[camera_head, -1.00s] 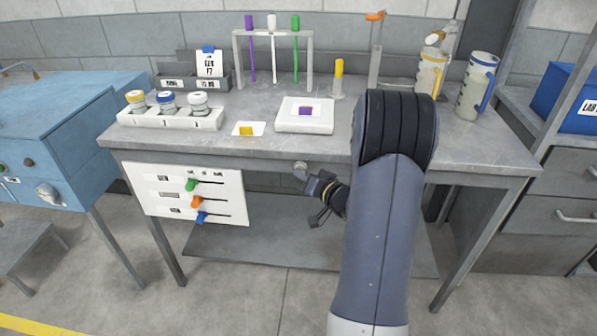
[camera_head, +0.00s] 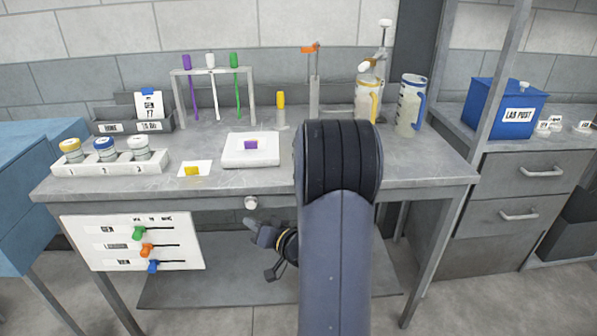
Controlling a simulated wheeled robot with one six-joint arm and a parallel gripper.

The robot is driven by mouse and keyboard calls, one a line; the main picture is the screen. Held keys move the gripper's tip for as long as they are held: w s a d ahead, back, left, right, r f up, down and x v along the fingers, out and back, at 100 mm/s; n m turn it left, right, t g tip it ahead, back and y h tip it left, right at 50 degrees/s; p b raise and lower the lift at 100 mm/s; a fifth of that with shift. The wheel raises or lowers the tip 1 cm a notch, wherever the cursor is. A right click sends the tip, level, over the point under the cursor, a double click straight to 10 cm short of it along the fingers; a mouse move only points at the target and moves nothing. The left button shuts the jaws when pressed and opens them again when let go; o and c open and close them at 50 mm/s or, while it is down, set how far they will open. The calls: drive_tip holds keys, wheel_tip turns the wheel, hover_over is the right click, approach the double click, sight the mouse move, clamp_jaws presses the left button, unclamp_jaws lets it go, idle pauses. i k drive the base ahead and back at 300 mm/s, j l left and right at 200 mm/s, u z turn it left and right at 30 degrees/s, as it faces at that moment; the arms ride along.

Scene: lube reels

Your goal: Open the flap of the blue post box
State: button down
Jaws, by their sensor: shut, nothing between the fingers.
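The blue post box (camera_head: 496,109) stands on the grey cabinet top at the right, with a white label reading LAB POST on its front. A small light knob or catch shows on its lid, which looks closed. My gripper (camera_head: 262,262) is low in front of the workbench, under its front edge, left of my large dark arm link. It is far to the left of the box. Its fingers are small and dark and partly hard to make out; they look shut and hold nothing.
The workbench (camera_head: 400,165) lies between my gripper and the box, with jugs, a tube rack and white blocks on it.

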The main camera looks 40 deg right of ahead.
sight(514, 87)
drive_tip(key=z, duration=2.4)
